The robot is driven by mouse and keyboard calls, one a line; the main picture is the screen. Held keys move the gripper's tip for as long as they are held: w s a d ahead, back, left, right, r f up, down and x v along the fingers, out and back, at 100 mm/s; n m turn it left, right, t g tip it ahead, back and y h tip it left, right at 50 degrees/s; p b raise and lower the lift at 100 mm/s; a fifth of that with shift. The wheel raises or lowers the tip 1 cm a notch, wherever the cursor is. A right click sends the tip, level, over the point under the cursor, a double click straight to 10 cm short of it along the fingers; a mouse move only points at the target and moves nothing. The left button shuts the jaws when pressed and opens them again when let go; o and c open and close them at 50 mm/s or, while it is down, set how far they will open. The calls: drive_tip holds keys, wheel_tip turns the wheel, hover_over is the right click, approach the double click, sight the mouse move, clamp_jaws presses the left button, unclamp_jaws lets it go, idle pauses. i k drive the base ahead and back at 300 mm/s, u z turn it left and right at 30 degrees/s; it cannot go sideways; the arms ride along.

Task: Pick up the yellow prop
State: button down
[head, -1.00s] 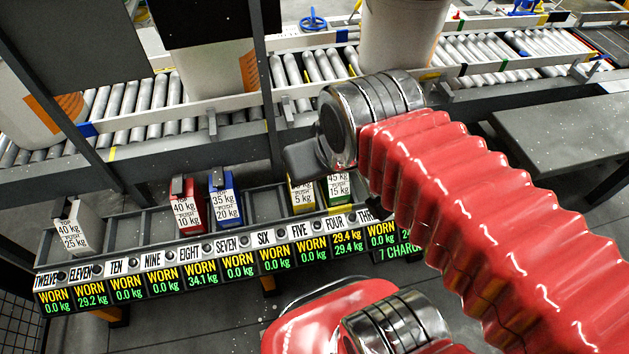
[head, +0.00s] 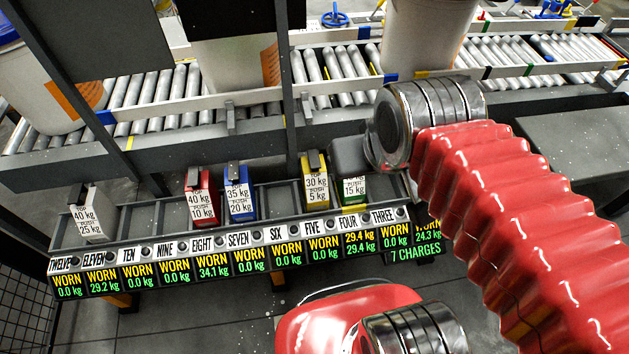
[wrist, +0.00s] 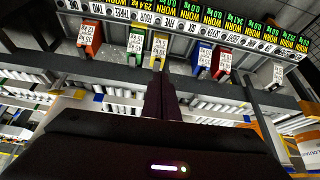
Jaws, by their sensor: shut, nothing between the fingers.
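The yellow prop (head: 314,180) stands upright in the rack behind the plates FIVE and FOUR, with a black top and a white label reading 30 kg and 5 kg. In the head view the fingers are hidden; only a dark block beside my wrist shows, right of the yellow prop.
A green prop (head: 354,190) stands close right of the yellow one. Blue (head: 239,192), red (head: 201,197) and white (head: 88,213) props stand further left in the rack (head: 274,212). A roller conveyor (head: 170,100) with large pails runs behind.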

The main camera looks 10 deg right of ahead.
sight(315, 182)
drive_tip(key=k, duration=1.35)
drive_tip(key=u, duration=0.1)
drive_tip(key=i, duration=0.45)
drive_tip(key=u, duration=0.6)
drive_tip(key=i, duration=1.25)
drive_tip(key=u, duration=0.2)
